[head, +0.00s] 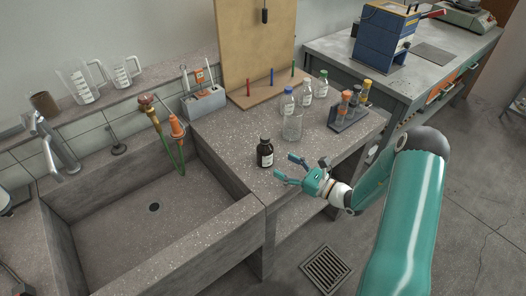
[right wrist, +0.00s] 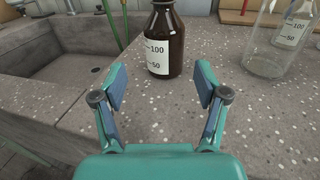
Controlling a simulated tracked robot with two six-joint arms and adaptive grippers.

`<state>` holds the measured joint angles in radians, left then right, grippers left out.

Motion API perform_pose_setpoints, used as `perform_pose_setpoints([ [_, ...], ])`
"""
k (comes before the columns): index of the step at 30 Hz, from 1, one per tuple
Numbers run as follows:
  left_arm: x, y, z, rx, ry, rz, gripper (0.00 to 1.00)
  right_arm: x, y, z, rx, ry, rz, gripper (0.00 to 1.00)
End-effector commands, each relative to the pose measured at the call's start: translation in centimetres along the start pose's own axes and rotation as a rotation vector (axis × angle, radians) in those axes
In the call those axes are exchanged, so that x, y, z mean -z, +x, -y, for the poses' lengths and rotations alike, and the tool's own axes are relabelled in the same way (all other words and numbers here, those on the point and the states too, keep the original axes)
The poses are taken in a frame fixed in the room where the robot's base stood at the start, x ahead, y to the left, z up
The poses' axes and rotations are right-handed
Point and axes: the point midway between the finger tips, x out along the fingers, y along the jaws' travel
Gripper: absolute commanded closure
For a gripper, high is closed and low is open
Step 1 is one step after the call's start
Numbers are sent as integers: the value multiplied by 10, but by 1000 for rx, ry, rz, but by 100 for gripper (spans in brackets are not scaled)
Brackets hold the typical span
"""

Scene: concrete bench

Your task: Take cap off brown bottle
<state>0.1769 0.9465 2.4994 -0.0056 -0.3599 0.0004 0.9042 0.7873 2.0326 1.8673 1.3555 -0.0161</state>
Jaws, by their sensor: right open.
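The brown bottle (head: 265,153) stands upright on the concrete bench beside the sink, with a dark cap (head: 264,140) on its neck. In the right wrist view the brown bottle (right wrist: 164,42) stands ahead of the fingers, with a white label marked 50 and 100; its top is out of that frame. My right gripper (head: 288,171) is open and empty, to the right of the bottle and apart from it. In the right wrist view its two fingers (right wrist: 163,87) are spread with bare bench between them. My left gripper is not in view.
A rack (head: 348,117) with orange-topped items is at the right. The deep sink (head: 154,240) lies left. Bench in front of the bottle is free.

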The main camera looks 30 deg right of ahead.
Motion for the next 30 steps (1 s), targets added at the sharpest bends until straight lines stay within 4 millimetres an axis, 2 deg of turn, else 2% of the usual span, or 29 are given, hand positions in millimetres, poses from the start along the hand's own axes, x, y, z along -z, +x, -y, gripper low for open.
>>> perform_pose_setpoints([
  [3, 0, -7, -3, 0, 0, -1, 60, -2, 25, 0, 1, 0, 0, 27],
  [7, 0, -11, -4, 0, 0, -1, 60, -1, 46, 2, 6, 1, -1, 27],
  [17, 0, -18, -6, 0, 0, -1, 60, -4, 68, 4, 9, 0, -1, 27],
  [22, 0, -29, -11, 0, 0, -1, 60, -12, 92, 8, 8, 1, 0, 27],
  [25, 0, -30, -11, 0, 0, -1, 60, -9, 104, 8, 8, 1, -2, 27],
  [30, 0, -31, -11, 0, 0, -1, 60, -8, 111, 9, 11, 1, -1, 27],
])
